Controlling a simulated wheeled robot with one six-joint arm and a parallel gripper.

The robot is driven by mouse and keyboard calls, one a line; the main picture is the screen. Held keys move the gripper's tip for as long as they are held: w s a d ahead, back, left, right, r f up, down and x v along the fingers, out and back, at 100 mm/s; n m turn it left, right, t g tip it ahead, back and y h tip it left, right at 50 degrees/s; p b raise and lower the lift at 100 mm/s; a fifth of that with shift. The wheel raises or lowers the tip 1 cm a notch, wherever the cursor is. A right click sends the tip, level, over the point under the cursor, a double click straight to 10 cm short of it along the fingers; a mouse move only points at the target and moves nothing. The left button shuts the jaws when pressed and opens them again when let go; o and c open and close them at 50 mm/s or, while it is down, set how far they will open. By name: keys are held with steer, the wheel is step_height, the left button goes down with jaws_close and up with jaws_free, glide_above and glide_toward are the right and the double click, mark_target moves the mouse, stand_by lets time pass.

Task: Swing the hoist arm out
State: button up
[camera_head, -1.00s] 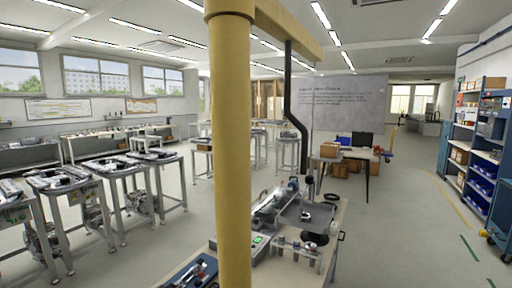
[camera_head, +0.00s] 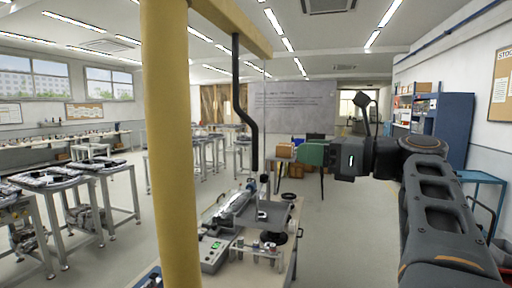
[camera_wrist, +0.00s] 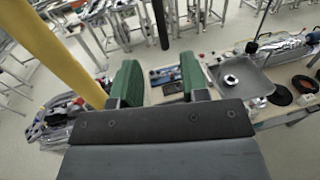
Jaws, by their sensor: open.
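A bent black bar (camera_head: 244,110) hangs from that arm, over the workbench. My gripper (camera_head: 308,154), with green fingers, is right of the black bar and clear of it in the head view. In the wrist view the fingers of my gripper (camera_wrist: 160,80) are spread with nothing between them. There the yellow post (camera_wrist: 55,50) is at upper left, and the black bar (camera_wrist: 161,22) is beyond the fingers.
A workbench (camera_head: 282,262) with tools and a grey tray (camera_wrist: 243,78) stands beside the post. Metal tables (camera_head: 88,178) fill the left. A blue cabinet (camera_head: 453,125) and a blue table (camera_head: 482,178) are at right. The floor (camera_head: 345,235) right of the bench is clear.

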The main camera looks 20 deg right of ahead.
mark_target(255, 146)
steer(key=p+x, duration=0.2)
steer(key=x, duration=1)
steer(key=shift+w+a, duration=0.25)
steer(key=shift+a, duration=0.05)
steer(key=shift+c, duration=0.4)
jaws_close()
